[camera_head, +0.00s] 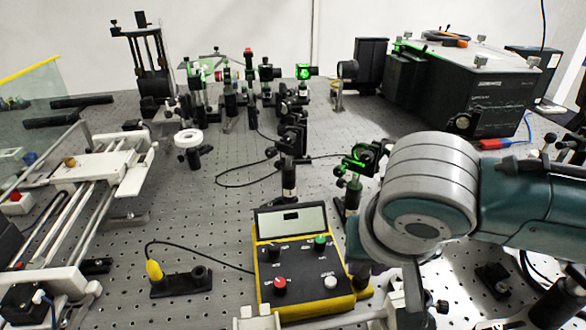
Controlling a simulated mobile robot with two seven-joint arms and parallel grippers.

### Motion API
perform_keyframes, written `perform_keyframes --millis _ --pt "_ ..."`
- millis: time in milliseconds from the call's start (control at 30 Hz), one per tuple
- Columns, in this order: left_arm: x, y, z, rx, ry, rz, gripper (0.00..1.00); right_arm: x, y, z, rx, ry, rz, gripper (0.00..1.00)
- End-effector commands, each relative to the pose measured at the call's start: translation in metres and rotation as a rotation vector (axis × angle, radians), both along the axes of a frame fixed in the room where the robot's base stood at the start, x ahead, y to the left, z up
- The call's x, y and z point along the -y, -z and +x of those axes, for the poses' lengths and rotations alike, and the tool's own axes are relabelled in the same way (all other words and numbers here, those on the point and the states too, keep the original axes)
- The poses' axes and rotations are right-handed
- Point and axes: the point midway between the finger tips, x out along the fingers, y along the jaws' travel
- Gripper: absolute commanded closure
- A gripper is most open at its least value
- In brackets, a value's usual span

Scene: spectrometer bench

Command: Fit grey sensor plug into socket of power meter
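The power meter (310,286) is a yellow-edged box with a dark sloping face and a raised display. Red, green and pale grey round pieces show on its face; the pale grey one (330,282) is near the lower right. I cannot tell whether it is a knob or the grey sensor plug, and I cannot single out the socket. My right gripper (408,292) hangs below its thick wrist, just right of the meter. Its fingertips are not clear, so its opening and any held thing cannot be told.
A yellow plug-like piece (153,270) stands on a black holder (184,283) left of the meter, with a black cable. White rails (100,180) fill the left side. Optic mounts (290,150) stand behind the meter. A black laser box (465,95) is at back right.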

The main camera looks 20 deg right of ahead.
Motion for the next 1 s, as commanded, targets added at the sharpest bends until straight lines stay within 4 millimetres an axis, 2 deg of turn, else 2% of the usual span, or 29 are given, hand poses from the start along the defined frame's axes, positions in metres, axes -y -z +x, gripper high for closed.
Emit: perform_keyframes --millis 33,200,533,1000 --pt "0.000 0.001 0.000 0.000 -0.001 -0.001 0.39 0.000 0.002 -0.001 -0.003 0.000 0.001 0.61" --pt "0.002 0.001 0.000 0.000 -0.005 -0.007 0.39 -0.001 0.002 -0.001 -0.003 -0.002 0.003 0.46" --pt "0.002 -0.001 0.000 0.000 -0.005 -0.009 0.39 -0.003 -0.003 -0.002 -0.003 -0.004 0.006 0.46" --pt "0.000 -0.021 0.000 0.000 -0.001 -0.001 0.39 -0.016 -0.081 -0.029 0.002 -0.001 0.002 0.46"
